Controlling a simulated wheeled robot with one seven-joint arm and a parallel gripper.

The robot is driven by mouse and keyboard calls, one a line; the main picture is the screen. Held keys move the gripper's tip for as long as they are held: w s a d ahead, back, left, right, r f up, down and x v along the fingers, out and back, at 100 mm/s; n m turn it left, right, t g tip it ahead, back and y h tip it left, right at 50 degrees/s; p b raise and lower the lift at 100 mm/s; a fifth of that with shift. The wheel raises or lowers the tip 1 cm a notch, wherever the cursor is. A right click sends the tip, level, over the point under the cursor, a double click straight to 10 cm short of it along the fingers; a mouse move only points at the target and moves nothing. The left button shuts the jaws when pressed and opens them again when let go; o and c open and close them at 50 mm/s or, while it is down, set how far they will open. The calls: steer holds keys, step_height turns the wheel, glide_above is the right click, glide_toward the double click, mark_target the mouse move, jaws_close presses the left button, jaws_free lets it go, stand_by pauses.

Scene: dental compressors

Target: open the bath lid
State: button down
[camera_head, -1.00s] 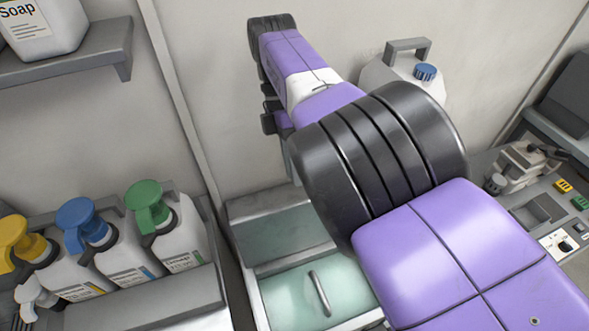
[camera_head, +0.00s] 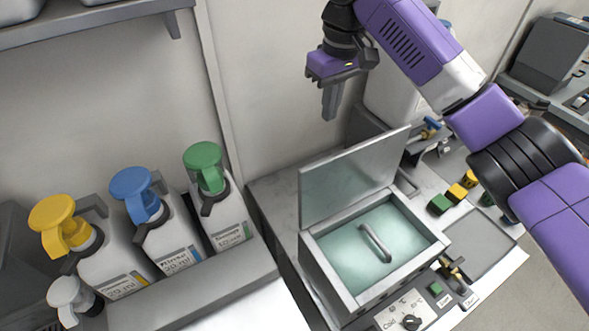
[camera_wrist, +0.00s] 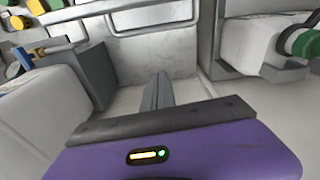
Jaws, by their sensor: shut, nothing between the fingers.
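The bath (camera_head: 330,275) is a metal-rimmed box on the counter in the head view. A greenish panel with a metal frame (camera_head: 350,182) stands raised along its back left edge. Inside the rim is a flat greenish surface with a grey bar handle (camera_head: 375,243); I cannot tell whether this is a second cover or the bath's inside. My gripper (camera_head: 330,103) is shut and empty, pointing down above and behind the raised panel, apart from it. In the wrist view my shut fingers (camera_wrist: 157,92) point towards a framed pale panel (camera_wrist: 150,18), likely the raised one.
Pump bottles with yellow (camera_head: 60,222), blue (camera_head: 137,190) and green (camera_head: 205,165) tops stand on a ledge left of the bath. A shelf (camera_head: 90,22) is above them. A white jug (camera_head: 390,95) is behind my arm. A control knob (camera_head: 410,322) is in front.

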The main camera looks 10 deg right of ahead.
mark_target(347, 171)
steer(key=s+f+m+p, duration=0.1)
steer(key=s+f+p, duration=0.3)
steer(key=f, duration=0.5)
steer(key=shift+s+f, duration=0.15)
steer(key=shift+f, duration=0.15)
